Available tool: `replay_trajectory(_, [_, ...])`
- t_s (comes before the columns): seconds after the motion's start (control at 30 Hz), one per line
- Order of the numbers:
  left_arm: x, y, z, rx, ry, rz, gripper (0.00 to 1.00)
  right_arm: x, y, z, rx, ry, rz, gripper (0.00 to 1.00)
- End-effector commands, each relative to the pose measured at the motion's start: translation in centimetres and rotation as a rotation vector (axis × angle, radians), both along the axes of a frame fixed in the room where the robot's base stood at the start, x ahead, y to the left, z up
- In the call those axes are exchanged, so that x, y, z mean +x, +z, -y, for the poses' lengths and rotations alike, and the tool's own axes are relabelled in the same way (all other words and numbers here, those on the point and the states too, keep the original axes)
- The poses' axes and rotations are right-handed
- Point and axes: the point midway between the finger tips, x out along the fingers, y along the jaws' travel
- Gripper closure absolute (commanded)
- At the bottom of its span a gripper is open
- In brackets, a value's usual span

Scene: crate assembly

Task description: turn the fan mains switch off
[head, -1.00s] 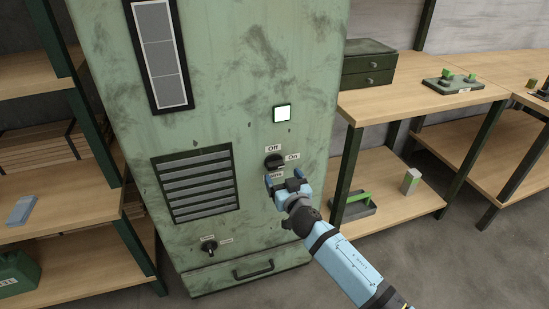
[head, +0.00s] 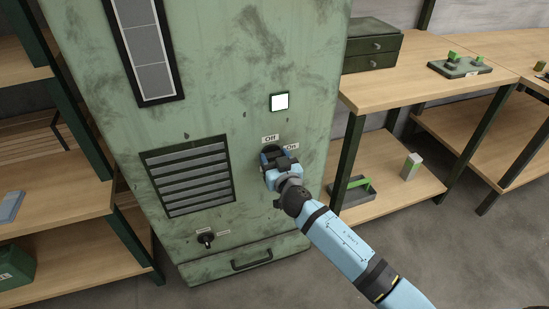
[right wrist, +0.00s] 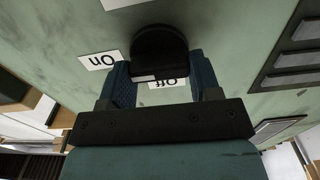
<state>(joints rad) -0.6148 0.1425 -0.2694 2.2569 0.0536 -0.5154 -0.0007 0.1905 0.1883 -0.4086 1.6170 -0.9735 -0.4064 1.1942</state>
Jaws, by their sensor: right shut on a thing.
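The green cabinet (head: 235,65) has a black rotary switch knob (head: 268,150) on its front, with an Off label (head: 270,139) above it and an On label (head: 291,147) to its right. My right gripper (head: 275,161) is at this knob, shut on it, and covers most of it in the head view. In the right wrist view the round black knob (right wrist: 158,50) sits between the two blue fingers, with the labels upside down. My left gripper is not in view.
A white lit square (head: 280,102) is above the switch. A second, smaller knob (head: 206,238) and a drawer handle (head: 252,260) are lower on the cabinet. Wooden shelves (head: 65,215) stand at left; a workbench (head: 420,85) stands at right.

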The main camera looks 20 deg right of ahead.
Motion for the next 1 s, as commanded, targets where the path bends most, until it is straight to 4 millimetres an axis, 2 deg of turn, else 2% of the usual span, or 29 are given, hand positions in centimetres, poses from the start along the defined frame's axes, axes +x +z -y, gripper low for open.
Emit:
replay_trajectory(0.47, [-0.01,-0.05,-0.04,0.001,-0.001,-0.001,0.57,0.0,-0.01,-0.08,-0.071,0.001,0.002,0.66])
replay_trajectory(1.0, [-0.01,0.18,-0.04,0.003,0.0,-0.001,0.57,0.03,0.01,-0.21,-0.526,-0.001,0.018,0.66])
